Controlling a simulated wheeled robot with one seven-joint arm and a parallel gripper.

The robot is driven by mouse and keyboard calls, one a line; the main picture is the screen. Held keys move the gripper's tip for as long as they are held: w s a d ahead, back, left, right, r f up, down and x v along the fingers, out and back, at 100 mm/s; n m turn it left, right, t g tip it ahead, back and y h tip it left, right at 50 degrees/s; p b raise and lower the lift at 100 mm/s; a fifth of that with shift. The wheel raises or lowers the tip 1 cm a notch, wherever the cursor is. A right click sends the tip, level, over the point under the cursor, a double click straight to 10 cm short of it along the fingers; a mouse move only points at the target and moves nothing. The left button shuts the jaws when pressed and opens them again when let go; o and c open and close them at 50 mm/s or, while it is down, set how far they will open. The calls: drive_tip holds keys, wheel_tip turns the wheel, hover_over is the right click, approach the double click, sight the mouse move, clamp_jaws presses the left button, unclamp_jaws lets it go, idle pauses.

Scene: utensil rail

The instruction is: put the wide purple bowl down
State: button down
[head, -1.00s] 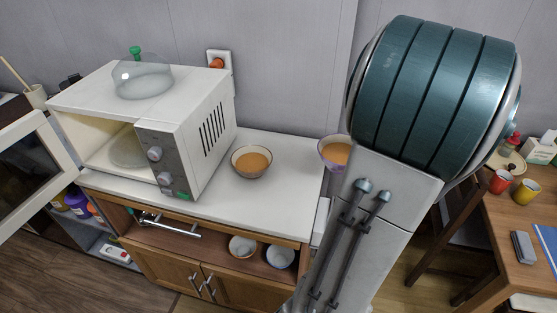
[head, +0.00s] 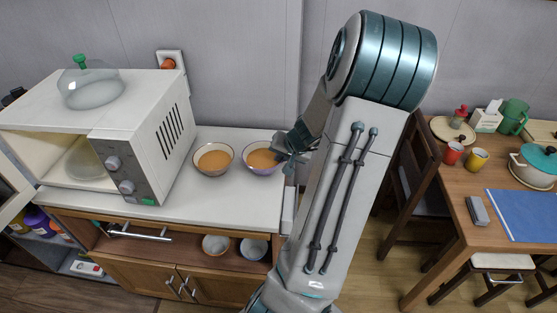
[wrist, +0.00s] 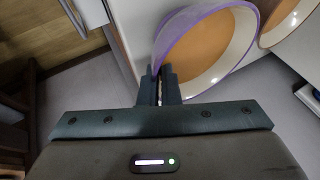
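The wide purple bowl (head: 264,171) holds an orange-brown filling and is at the right end of the white counter (head: 200,212), close beside a second bowl (head: 213,174). My gripper (head: 284,152) is at its right side. In the wrist view, my gripper's fingers (wrist: 159,88) are close together on the purple-rimmed wall of the bowl (wrist: 178,38). The bowl looks about level. I cannot tell whether its base touches the counter or hangs just above it.
A white microwave (head: 150,125) with its door open stands left of the bowls, a glass cover (head: 90,88) on top. Two bowls sit on the shelf below, one of them white (head: 215,244). A dining table (head: 455,215) stands at right. The counter's front strip is clear.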

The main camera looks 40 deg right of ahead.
drive_tip(key=shift+f, duration=0.3)
drive_tip(key=shift+f, duration=0.2)
drive_tip(key=c, duration=1.6)
unclamp_jaws()
drive_tip(key=shift+c, duration=0.2)
drive_tip(key=shift+r, duration=0.1)
